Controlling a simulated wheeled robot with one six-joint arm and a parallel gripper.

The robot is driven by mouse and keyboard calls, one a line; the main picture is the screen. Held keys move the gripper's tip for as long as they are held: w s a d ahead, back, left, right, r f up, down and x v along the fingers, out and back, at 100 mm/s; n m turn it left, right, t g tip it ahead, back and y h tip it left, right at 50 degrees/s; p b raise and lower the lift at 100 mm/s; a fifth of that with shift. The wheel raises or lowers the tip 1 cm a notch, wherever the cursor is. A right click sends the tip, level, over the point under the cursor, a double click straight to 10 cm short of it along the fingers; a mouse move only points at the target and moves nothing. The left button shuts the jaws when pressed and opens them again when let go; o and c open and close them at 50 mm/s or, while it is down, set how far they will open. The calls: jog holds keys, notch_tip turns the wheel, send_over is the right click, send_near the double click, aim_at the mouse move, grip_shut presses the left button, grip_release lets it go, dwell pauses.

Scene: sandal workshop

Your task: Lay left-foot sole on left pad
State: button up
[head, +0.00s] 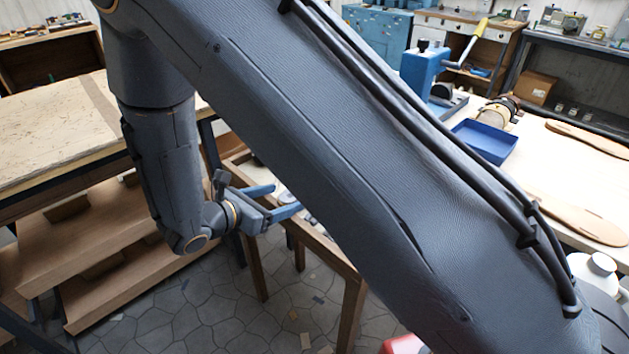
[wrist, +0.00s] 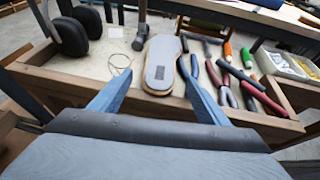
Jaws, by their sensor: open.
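A sole-shaped piece (wrist: 161,55), pale grey on top with a tan edge and a dark patch near its near end, lies on a wooden-rimmed bench (wrist: 60,81) in the wrist view. I cannot tell which foot it is for. My gripper (wrist: 155,70) is open and empty, its blue fingers on either side of the near end of this piece in the picture; no contact is clear. In the head view my gripper (head: 282,199) hangs over the wooden frame, partly behind my arm. Two tan sole shapes (head: 577,217) (head: 590,139) lie on the right bench; whether either is the left pad is unclear.
Beside the sole piece are black ear muffs (wrist: 78,31), a wire loop (wrist: 119,81), a hammer (wrist: 141,24) and several hand tools (wrist: 233,75). The right bench holds a blue tray (head: 486,141) and a blue press (head: 424,72). My arm hides much of the head view.

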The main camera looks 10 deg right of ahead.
aim_at(290, 196)
jog(key=p+x, duration=0.2)
jog(key=x, duration=0.4)
jog(key=shift+a+f, duration=0.1)
jog(key=shift+s, duration=0.1)
jog(key=shift+c, duration=0.2)
jog(key=c, duration=1.3)
jog(key=shift+o, duration=0.2)
